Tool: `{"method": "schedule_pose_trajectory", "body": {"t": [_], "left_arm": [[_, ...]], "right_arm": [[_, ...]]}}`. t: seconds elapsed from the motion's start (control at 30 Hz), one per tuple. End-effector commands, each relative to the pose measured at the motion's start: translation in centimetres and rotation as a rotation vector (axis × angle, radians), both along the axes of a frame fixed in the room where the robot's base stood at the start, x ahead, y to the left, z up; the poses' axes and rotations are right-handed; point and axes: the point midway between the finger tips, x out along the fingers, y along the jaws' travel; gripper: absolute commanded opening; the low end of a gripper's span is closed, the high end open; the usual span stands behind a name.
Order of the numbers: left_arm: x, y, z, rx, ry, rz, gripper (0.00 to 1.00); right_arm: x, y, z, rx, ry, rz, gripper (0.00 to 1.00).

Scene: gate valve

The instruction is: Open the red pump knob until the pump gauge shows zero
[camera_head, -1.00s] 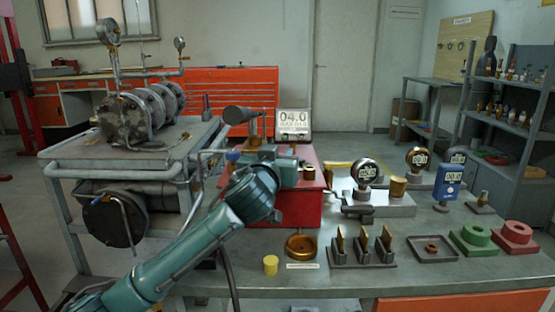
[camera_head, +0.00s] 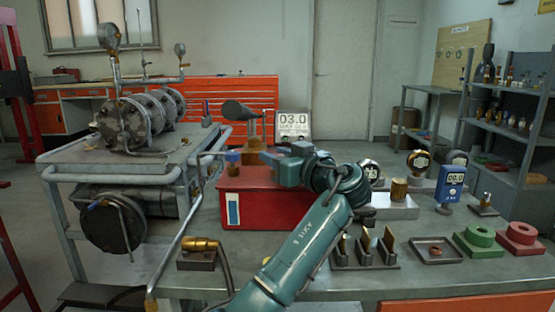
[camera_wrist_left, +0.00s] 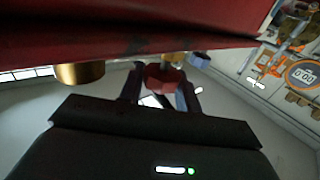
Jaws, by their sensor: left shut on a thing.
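My left gripper (camera_head: 270,159) reaches in from the right over the top of the box. In the left wrist view the red knob (camera_wrist_left: 165,78) sits between the two fingers of my left gripper (camera_wrist_left: 161,92), which is shut on it. In the head view the knob is hidden at the gripper. My right gripper is not in view.
A blue knob (camera_head: 233,157) stands on the box's left. A brass fitting (camera_head: 200,250) lies on the bench front left. Card holders (camera_head: 364,252), a dark tray (camera_head: 433,250), green (camera_head: 478,240) and red blocks (camera_head: 520,237) and a blue meter (camera_head: 450,183) stand to the right.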

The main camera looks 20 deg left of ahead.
Motion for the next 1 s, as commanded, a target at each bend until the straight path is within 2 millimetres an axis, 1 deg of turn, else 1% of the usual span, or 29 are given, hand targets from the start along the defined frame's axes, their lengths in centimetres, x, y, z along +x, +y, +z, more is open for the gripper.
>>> {"method": "schedule_pose_trajectory", "body": {"t": [0.1,0.3,0.83,0.87,1.0], "left_arm": [[0.06,-0.02,-0.01,0.001,0.002,0.059,0.11],[0.04,0.04,0.04,0.002,0.0,0.121,0.11],[0.05,0.14,0.15,0.001,-0.003,0.143,0.11],[0.05,0.15,0.15,0.001,-0.003,0.143,0.34],[0.04,0.13,0.13,0.001,-0.003,0.143,0.46]], "right_arm": [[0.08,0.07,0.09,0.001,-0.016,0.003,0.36],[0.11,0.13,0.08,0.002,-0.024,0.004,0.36],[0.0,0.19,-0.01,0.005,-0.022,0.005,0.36],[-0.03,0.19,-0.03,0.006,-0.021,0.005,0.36],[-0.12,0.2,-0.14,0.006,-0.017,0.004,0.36]]}}
